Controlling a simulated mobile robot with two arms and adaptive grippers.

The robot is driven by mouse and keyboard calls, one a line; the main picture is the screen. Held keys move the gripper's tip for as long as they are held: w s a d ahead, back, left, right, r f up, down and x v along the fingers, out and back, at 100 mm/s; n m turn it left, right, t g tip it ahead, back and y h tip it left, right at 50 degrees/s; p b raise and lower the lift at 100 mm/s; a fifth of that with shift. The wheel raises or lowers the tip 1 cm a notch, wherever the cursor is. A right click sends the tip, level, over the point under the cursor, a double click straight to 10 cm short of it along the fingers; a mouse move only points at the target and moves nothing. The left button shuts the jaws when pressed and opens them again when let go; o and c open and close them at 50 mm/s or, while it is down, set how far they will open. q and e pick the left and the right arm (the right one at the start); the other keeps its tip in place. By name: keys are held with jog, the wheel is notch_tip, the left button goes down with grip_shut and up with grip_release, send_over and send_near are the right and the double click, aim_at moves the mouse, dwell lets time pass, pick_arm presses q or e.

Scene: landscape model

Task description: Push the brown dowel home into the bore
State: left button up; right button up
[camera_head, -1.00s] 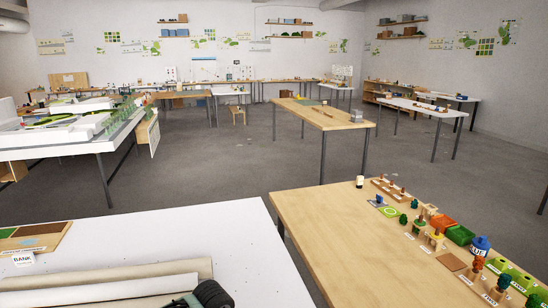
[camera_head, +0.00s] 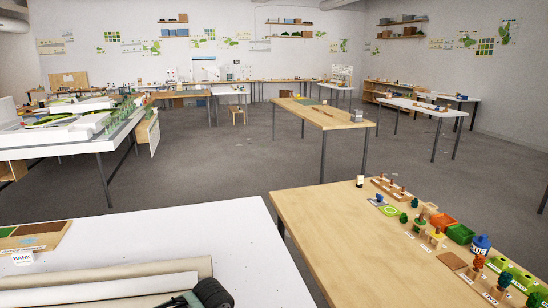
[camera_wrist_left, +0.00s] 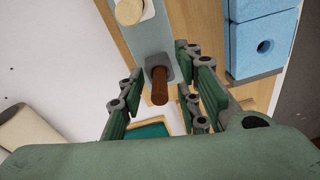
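The brown dowel (camera_wrist_left: 160,90) shows in the left wrist view, sticking out of a dark grey square block (camera_wrist_left: 153,62) at the end of a pale grey-blue strip. How deep it sits in the bore cannot be seen. My left gripper (camera_wrist_left: 160,76) is open, with green-padded fingers on both sides of the dowel and a gap to each. In the head view only a dark part that looks like my left arm shows at the bottom edge. The dowel cannot be made out there, and my right gripper is in neither view.
A light blue block (camera_wrist_left: 262,48) with a round hole lies right of the strip. A pale round peg (camera_wrist_left: 130,11) sits farther up it. A cream roll (camera_wrist_left: 30,138) lies at left. In the head view, a wooden table (camera_head: 330,240) holds small models at right.

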pick_arm(q)
jog(key=shift+c, duration=0.2)
jog(key=c, duration=0.7)
jog(key=shift+f, duration=0.1)
grip_shut()
